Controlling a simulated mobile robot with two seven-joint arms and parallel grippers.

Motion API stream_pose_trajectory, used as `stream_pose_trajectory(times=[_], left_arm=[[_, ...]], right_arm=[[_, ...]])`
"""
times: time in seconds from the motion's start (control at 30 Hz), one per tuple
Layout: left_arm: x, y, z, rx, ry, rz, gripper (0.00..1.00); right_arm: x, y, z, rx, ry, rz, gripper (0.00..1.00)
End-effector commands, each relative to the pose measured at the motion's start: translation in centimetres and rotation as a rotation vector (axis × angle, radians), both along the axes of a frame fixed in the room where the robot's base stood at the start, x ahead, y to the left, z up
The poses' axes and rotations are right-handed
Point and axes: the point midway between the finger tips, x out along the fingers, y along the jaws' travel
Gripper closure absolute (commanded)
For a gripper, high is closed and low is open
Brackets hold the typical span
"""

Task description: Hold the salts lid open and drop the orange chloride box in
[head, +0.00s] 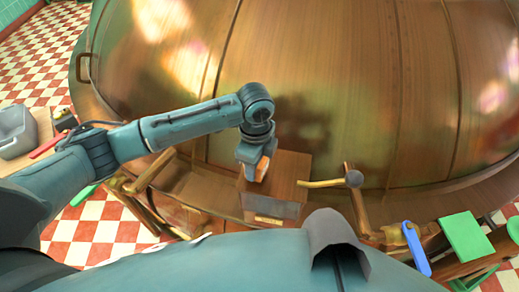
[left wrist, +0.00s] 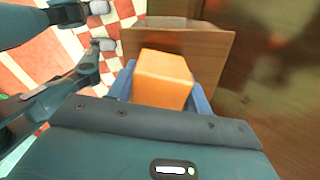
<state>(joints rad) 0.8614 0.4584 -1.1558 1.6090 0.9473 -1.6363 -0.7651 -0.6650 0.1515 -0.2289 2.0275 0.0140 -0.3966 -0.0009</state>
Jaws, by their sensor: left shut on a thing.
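The orange chloride box (head: 262,169) is between the jaws of my left gripper (head: 256,160), which is shut on it. In the left wrist view the orange box (left wrist: 163,80) fills the space between the blue fingers. The wooden salts box (head: 285,208), with a small label on its front, stands just below and around the gripper in the head view. It also shows behind the orange box in the left wrist view (left wrist: 210,55). I cannot tell whether its lid is raised. My right gripper is not in view.
A large copper kettle (head: 330,80) rises behind the salts box. A blue object (head: 416,248) and a green panel (head: 466,238) are at the right. A grey bin (head: 15,130) stands at the far left.

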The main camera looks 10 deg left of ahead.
Motion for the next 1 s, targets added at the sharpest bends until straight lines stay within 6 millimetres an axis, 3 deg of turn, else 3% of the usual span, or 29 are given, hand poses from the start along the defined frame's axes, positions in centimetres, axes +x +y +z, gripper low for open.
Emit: stream_pose_trajectory(times=[0.8, 1.0], left_arm=[[-11.5, -0.3, 0.0, -0.002, 0.0, -0.003, 0.79], [-13.1, -0.3, 0.0, 0.0, 0.0, 0.0, 0.79]], right_arm=[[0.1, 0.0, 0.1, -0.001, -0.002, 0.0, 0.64], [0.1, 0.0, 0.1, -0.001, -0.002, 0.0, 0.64]])
